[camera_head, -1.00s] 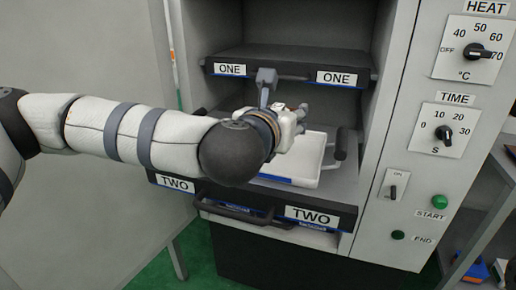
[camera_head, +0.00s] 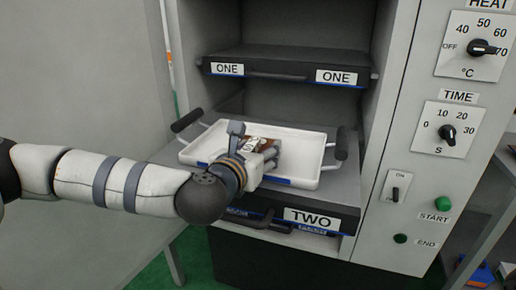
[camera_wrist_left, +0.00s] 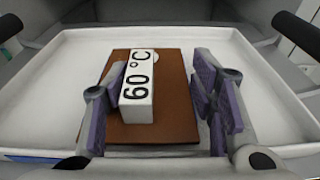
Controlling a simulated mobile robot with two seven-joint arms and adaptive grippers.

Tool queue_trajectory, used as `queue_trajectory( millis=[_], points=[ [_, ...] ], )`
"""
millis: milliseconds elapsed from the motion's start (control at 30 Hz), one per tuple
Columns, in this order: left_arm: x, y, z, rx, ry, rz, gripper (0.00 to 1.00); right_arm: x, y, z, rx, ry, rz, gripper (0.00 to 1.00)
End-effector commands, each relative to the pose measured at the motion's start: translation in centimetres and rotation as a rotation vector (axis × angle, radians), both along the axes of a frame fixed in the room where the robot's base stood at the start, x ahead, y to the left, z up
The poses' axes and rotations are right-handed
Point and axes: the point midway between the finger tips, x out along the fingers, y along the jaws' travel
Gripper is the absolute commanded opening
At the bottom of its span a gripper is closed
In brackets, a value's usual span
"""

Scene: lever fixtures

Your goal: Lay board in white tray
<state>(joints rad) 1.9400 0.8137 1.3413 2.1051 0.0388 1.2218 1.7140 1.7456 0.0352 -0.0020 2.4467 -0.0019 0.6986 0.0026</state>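The white tray (camera_head: 306,146) sits on the pulled-out shelf marked TWO, and it fills much of the left wrist view (camera_wrist_left: 50,75). The brown board (camera_wrist_left: 175,110) lies flat within the tray's walls, carrying a white block marked 60°C (camera_wrist_left: 138,88) and a small round white part (camera_wrist_left: 148,55). In the head view only a bit of the board (camera_head: 243,142) shows behind my gripper. My left gripper (camera_head: 268,150) is low over the tray. In the wrist view its purple-padded fingers (camera_wrist_left: 160,78) are open, apart on either side of the block. My right gripper is out of view.
Shelf ONE (camera_head: 285,66) is above, inside the cabinet. Black handles stand beside the tray at left (camera_head: 187,121) and right (camera_head: 341,144). The HEAT and TIME dials (camera_head: 447,134) are on the right panel. The tray's right part is clear.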

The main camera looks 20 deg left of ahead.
Motion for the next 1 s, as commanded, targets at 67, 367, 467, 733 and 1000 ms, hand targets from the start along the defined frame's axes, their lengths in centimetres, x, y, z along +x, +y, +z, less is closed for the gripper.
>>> queue_trajectory(
  millis=[67,367,467,733,1000],
  points=[
    [0.0,0.0,0.1,0.0,-0.001,0.0,0.66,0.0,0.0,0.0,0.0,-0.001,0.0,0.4],
    [0.0,0.0,0.4,0.0,-0.002,0.0,0.66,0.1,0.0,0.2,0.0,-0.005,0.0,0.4],
    [-0.8,0.0,0.8,-0.001,-0.002,-0.001,0.66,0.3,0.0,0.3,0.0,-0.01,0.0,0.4],
    [-6.4,0.3,2.0,-0.001,-0.004,-0.003,0.66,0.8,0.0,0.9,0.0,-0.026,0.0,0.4],
    [-11.0,0.5,3.7,0.0,-0.013,0.0,0.66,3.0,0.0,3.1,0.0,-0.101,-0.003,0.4]
  ],
)
